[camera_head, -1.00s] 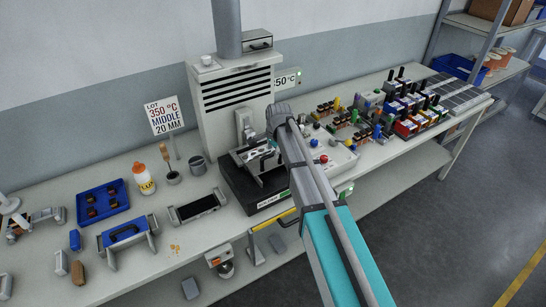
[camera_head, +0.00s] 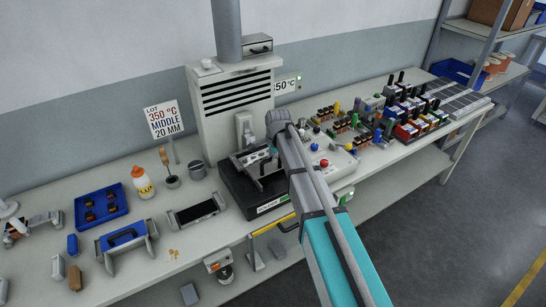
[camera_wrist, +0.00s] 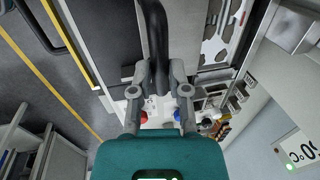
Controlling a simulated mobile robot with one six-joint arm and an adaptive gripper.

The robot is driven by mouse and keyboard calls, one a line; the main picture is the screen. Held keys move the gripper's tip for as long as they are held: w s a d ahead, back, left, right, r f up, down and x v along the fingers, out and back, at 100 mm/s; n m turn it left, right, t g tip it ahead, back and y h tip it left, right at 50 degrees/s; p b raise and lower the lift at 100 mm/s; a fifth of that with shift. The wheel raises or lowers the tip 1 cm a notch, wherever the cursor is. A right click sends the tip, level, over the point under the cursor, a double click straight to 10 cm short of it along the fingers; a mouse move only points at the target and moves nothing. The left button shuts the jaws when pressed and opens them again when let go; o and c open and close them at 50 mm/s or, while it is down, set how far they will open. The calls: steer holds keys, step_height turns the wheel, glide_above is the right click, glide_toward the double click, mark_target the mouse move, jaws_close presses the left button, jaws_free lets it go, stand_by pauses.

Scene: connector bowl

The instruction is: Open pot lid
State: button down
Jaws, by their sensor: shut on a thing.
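The pot is a black box-shaped unit (camera_head: 238,187) below the grey louvred hood in the head view. Its upper side is partly hidden by my arm. A grey slotted metal fixture (camera_head: 250,157) sits over it. In the wrist view my gripper (camera_wrist: 158,82) is shut on a black curved handle (camera_wrist: 155,42), which runs up between the two grey fingers. I take it to be the pot lid's handle. The lid itself is hard to tell from the panels around it, and its opening angle cannot be read.
A louvred hood (camera_head: 236,103) stands behind the pot. A grey-framed holder (camera_head: 197,211), a blue tray (camera_head: 102,218) and a white bottle (camera_head: 144,184) are on the left. Connector racks (camera_head: 408,125) fill the right. A yellow-edged bar (camera_head: 272,224) is at the bench front.

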steer(key=shift+s+d, duration=0.65)
steer(key=shift+s, duration=0.3)
steer(key=c, duration=0.6)
jaws_free()
